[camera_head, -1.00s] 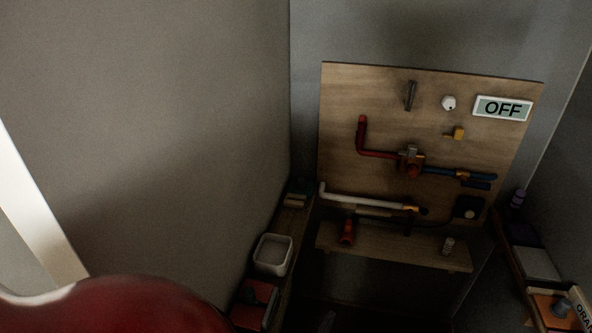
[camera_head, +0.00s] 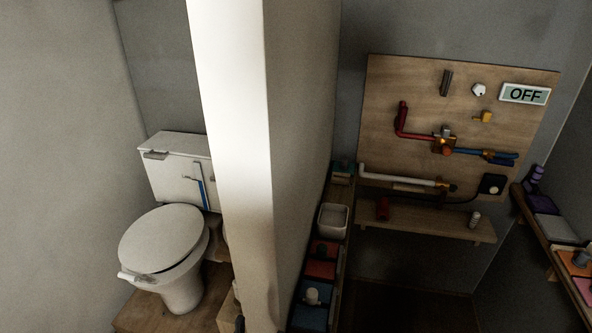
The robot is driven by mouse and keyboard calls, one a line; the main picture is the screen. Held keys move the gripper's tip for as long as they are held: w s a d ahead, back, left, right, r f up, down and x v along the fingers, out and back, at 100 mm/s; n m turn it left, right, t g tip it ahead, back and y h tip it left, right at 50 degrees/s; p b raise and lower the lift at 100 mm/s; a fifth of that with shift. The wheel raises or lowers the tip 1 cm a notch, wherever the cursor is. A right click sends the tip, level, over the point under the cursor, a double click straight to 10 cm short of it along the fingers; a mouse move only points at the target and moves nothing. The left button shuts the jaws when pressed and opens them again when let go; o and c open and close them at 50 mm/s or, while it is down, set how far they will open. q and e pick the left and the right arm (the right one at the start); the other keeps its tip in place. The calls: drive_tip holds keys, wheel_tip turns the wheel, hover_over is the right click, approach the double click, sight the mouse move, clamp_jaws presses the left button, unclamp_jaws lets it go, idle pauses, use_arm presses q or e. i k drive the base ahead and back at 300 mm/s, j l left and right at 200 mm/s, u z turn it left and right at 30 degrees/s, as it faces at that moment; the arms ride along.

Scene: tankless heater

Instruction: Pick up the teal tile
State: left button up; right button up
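A small teal block or tile (camera_head: 343,166) appears at the far end of the narrow left shelf, next to the wooden board. It is small and dim, so its exact shape is hard to tell. A darker blue tile (camera_head: 309,318) lies at the near end of the same shelf, partly cut off by the bottom edge; I cannot tell for certain which of the two is the teal tile. Neither of my grippers is in view.
The left shelf also holds a white bin (camera_head: 333,220) and red tiles (camera_head: 321,269). A partition wall (camera_head: 238,150) separates it from a toilet (camera_head: 165,245). A pipe board (camera_head: 400,85) with an OFF sign (camera_head: 524,94) stands behind. A right shelf (camera_head: 541,236) holds coloured items.

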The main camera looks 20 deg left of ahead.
sight(344, 166)
drive_tip(key=j+u, duration=0.15)
drive_tip(key=j, duration=0.15)
drive_tip(key=l+z, duration=0.2)
drive_tip(key=z, duration=0.3)
drive_tip(key=i+l+z, duration=0.1)
drive_tip(key=z, duration=0.4)
drive_tip(key=i+l+z, duration=0.1)
drive_tip(key=l+z, duration=0.15)
drive_tip(key=z, duration=0.2)
drive_tip(key=i+u, duration=0.45)
drive_tip(key=i, duration=0.15)
drive_tip(key=i+u, duration=0.15)
drive_tip(key=i, duration=0.8)
